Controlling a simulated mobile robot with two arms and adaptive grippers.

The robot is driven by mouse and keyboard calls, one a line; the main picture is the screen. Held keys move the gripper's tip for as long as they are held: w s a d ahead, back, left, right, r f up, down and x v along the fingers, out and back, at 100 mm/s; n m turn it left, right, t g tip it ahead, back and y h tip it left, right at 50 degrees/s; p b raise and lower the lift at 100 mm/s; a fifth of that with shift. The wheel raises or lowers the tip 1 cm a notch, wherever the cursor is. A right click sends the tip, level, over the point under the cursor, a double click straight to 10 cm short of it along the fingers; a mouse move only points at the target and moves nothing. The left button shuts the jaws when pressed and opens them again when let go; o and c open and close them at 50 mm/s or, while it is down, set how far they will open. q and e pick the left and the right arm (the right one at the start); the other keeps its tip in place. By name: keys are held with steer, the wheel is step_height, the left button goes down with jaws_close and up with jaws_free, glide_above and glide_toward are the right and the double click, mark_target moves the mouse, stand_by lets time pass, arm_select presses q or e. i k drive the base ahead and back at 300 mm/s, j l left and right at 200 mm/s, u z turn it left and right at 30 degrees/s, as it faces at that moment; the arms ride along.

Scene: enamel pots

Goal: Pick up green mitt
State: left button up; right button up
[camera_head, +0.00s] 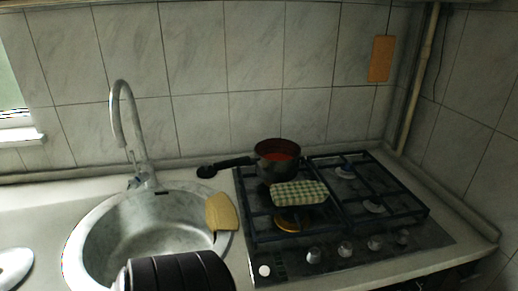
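The green mitt (299,193) is a small, padded-looking piece with a pale green and dark check. It lies over the left part of the gas stove (333,260), in front of the dark pan. A burner shows just below its front edge. I cannot tell exactly what bears it underneath. Neither of my grippers shows in the head view.
A dark pan (277,158) with red contents stands behind the mitt, its handle pointing left. A tan board-like piece (221,212) rests on the right rim of the round sink (97,232). A tall faucet (120,120) rises behind the sink. A dark banded cylinder covers the sink's front.

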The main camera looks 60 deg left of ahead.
mark_target(308, 192)
steer(key=u, duration=1.7)
